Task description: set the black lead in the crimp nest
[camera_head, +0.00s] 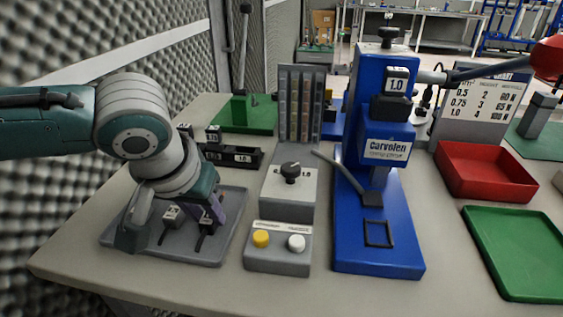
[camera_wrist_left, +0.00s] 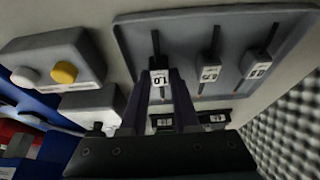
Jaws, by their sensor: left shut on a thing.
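The grey lead tray (camera_head: 122,238) lies at the front left; its rim also shows in the left wrist view (camera_wrist_left: 300,28). My left gripper (camera_head: 208,213) reaches down over the tray's right side. In the left wrist view its fingers (camera_wrist_left: 163,98) are shut on a black lead (camera_wrist_left: 159,64) with a white label reading 1.0, still at the tray. The blue crimp press (camera_head: 383,150) stands right of centre. A black square outline (camera_head: 379,234), apparently the nest, is on its base and looks empty. My right gripper is not in view.
A button box (camera_head: 278,258) and a grey dial unit (camera_head: 290,186) stand between tray and press. A black labelled rack (camera_head: 232,156) is behind the tray. A red bin (camera_head: 487,171) and green tray (camera_head: 520,250) are at right. A foam wall borders the left.

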